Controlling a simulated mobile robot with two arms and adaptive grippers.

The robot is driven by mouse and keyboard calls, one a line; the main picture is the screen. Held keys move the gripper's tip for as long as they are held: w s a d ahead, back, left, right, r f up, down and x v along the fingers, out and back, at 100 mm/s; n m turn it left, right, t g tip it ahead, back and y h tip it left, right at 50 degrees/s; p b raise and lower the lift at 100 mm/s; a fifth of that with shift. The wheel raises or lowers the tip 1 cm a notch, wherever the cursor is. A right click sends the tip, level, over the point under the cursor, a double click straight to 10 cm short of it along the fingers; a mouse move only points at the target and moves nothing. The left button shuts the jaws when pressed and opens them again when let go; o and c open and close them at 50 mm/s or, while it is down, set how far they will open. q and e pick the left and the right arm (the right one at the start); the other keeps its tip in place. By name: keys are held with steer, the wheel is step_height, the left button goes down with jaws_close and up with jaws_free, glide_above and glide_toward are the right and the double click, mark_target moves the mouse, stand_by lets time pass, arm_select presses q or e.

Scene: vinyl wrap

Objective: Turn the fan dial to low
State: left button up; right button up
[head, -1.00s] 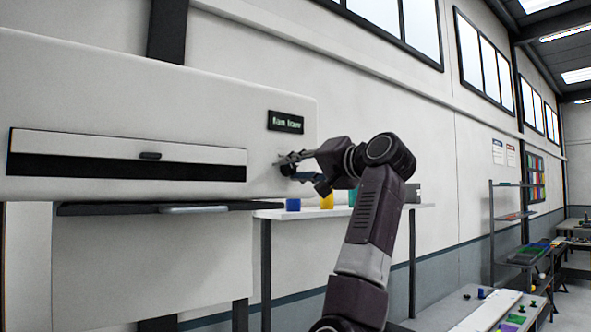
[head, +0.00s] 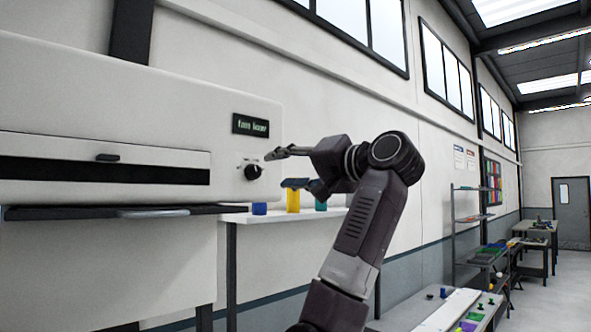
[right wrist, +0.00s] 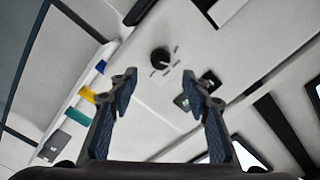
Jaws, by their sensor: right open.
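The round black fan dial (head: 252,171) sits on the white front of the machine, below a small dark display (head: 250,125) whose green text appears to read "fan low". The dial (right wrist: 160,59) also shows whole in the right wrist view, with small marks around it. My right gripper (head: 282,168) is open and empty, just right of the dial and apart from it. In the right wrist view its two fingers (right wrist: 160,82) are spread, with the dial beyond the gap between them. My left gripper is not in view.
A white shelf (head: 240,217) beside the machine holds a blue, a yellow and a teal item (head: 321,204). The machine has a long dark slot and a dark ledge (head: 110,212) at left. Racks and tables stand farther back at right.

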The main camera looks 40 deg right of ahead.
steer(key=s, duration=0.3)
steer(key=shift+s+d, duration=0.15)
steer(key=shift+s, duration=0.25)
